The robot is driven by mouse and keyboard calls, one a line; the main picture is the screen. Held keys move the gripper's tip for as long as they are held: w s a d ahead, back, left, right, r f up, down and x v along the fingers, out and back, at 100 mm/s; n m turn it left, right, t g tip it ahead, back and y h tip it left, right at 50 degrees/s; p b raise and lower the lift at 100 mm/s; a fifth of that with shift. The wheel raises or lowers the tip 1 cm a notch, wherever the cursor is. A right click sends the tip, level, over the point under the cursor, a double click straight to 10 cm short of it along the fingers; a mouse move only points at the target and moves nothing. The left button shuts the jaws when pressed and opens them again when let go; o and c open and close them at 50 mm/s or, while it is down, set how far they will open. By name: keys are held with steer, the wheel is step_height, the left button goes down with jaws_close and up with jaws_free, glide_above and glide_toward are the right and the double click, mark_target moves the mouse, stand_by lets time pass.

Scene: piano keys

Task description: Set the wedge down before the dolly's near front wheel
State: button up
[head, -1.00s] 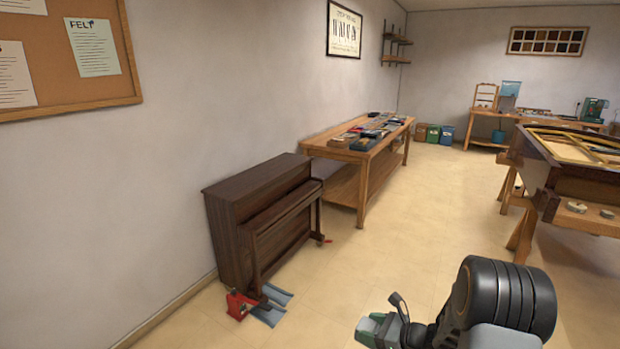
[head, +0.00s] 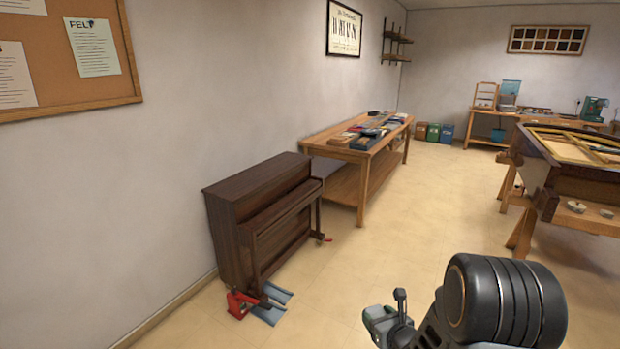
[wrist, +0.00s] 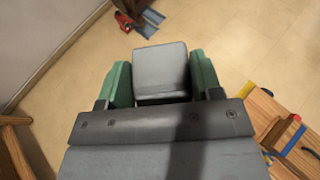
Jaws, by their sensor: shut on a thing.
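In the wrist view my gripper (wrist: 160,82) has its two green fingers on either side of a grey block-like wedge (wrist: 160,68) and is shut on it. A red wheeled piece (head: 238,304), seemingly part of the dolly, is at the near foot of the dark upright piano (head: 262,220). Blue-grey flat pieces (head: 272,310) lie beside it. Individual wheels are too small to tell apart.
A wooden table (head: 345,165) with flat items stands behind the piano. A grand piano body (head: 570,185) on trestles is at the right. The tiled floor (head: 380,255) between them is clear. In the wrist view a wooden surface with coloured items (wrist: 285,130) is at the lower right.

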mark_target(373, 313)
steer(key=r, duration=0.4)
steer(key=w+a+r, duration=0.1)
steer(key=r, duration=0.1)
steer(key=shift+a+r, duration=0.1)
steer(key=shift+r, duration=0.25)
steer(key=shift+a+r, duration=0.25)
steer(key=shift+r, duration=0.15)
